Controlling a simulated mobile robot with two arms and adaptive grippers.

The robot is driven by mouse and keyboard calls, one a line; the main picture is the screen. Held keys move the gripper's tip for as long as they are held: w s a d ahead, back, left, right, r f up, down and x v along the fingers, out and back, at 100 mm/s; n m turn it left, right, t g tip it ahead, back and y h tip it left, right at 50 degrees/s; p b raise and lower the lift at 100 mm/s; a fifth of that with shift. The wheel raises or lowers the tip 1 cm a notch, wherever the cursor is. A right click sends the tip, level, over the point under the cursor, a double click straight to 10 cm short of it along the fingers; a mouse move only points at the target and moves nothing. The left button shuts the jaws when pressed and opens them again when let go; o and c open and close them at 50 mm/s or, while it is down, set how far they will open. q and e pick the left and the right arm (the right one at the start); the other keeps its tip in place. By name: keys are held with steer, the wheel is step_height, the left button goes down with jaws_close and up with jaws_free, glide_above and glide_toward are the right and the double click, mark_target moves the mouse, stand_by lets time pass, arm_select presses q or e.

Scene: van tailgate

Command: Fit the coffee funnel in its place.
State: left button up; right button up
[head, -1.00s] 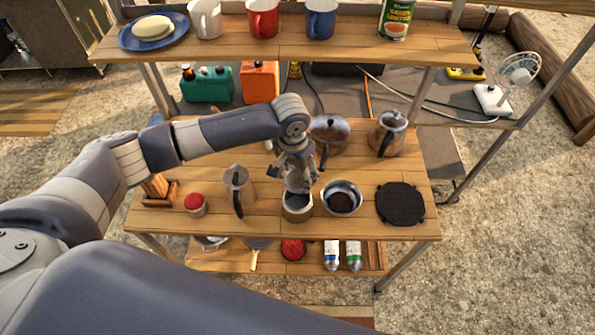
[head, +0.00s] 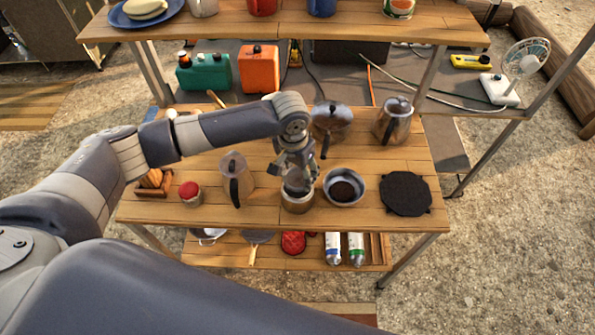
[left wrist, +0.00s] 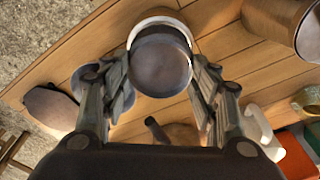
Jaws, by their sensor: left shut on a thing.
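My left gripper (head: 297,165) is shut on the coffee funnel (head: 297,184), a small grey metal cup. It holds the funnel upright, over the round silver pot base (head: 297,203) on the wooden table. In the left wrist view the funnel (left wrist: 160,66) sits between the two fingers, and the bright rim of the base (left wrist: 160,17) shows behind it. I cannot tell whether the funnel touches the base or how deep its stem is. The pot's upper part (head: 236,180), with a dark handle, stands to the left. My right gripper is not in view.
A bowl of dark grounds (head: 344,187) stands close right of the base, then a black round mat (head: 405,193). A red-lidded jar (head: 190,193) is at left. A lidded pan (head: 330,122) and kettle (head: 394,122) stand behind. A shelf (head: 285,30) hangs above the back.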

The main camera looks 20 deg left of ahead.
mark_target(298, 181)
arm_select(q)
steer(key=shift+f+b, duration=0.75)
steer(key=shift+f, duration=0.8)
steer(key=o, duration=1.2)
steer(key=shift+c, duration=0.2)
steer(key=shift+r, duration=0.15)
step_height(298, 181, up, 12)
steer(key=s, duration=0.1)
steer(key=shift+s+a+f, duration=0.15)
steer(key=shift+a+f, duration=0.05)
